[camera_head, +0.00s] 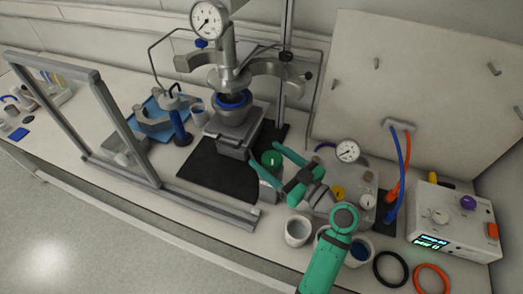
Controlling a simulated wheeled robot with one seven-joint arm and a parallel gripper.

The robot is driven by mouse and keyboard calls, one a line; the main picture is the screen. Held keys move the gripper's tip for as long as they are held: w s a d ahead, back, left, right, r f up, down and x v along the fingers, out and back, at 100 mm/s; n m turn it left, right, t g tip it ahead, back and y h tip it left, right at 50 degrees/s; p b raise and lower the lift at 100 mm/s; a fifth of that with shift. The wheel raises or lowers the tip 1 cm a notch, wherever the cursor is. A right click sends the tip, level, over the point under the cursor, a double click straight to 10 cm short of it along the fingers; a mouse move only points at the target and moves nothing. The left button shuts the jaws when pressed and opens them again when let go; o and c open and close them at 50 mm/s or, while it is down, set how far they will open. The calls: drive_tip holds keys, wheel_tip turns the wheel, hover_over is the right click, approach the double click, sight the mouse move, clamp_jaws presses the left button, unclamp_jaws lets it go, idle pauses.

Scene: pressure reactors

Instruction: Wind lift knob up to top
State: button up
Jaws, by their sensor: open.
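A grey vessel with a blue ring (233,103) stands on the lift, under the metal reactor head (229,75). My gripper (267,168) is open, at the lower right of the vessel. Its green and grey fingers point left, one above and one below the knob in the picture. I cannot tell whether they touch the knob.
A grey bar frame (100,120) stands at the left front. A gauge box (325,205) lies just right of and under my arm. White cups (297,231) stand at the front edge. A controller box (455,220) and rings are at the right. A clamp (152,122) lies left.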

drive_tip(key=shift+x, duration=1.2)
drive_tip(key=shift+w+a, duration=0.2)
drive_tip(key=shift+a, duration=0.15)
drive_tip(key=c, duration=1)
drive_tip(key=shift+d+m+t+h, duration=0.1)
drive_tip(key=shift+m+t+h, duration=0.2)
drive_tip(key=shift+t, duration=0.1)
drive_tip(key=shift+c, duration=0.2)
